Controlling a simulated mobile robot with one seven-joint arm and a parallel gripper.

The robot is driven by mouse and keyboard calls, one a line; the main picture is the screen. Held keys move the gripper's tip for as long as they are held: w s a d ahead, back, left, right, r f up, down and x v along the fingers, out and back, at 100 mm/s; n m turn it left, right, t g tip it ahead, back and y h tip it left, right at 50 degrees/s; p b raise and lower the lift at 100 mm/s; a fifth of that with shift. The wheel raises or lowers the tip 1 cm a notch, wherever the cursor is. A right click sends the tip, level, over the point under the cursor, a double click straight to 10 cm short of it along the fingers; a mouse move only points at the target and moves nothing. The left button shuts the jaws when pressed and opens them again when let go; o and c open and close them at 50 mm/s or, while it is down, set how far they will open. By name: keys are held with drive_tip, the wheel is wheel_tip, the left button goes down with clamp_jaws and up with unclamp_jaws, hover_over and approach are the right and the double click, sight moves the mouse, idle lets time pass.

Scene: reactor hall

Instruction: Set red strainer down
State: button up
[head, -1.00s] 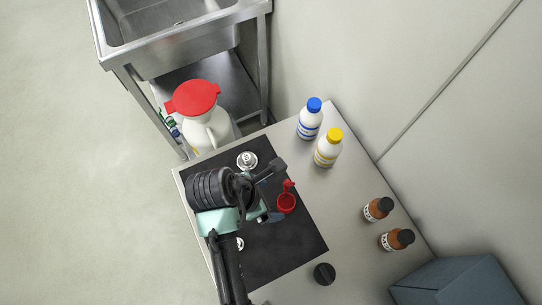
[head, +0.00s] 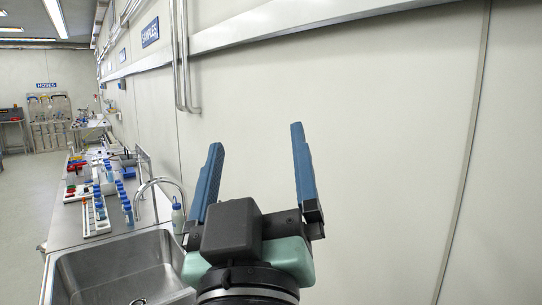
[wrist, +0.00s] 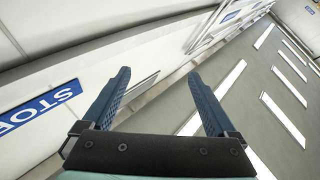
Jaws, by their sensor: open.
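My gripper (head: 252,170) is raised in front of the pale wall in the head view, its two blue fingers spread wide with nothing between them. In the wrist view my gripper (wrist: 157,100) also shows open and empty, with wall panels, a blue sign and ceiling lights behind it. The red strainer is in neither view now, so I cannot see where it lies.
A steel sink (head: 120,270) stands at the lower left. Behind it a bench (head: 70,218) carries racks and several blue-capped bottles. A wash bottle (head: 177,215) stands by the tap. A hose board (head: 50,120) hangs far back. Open floor shows at far left.

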drive_tip(key=s+d+r+m+t, duration=0.1)
drive_tip(key=s+r+m+t, duration=0.2)
drive_tip(key=s+r, duration=0.4)
drive_tip(key=shift+d+r+m+t, duration=0.3)
drive_tip(key=shift+r+t, duration=0.1)
drive_tip(key=shift+r, duration=0.4)
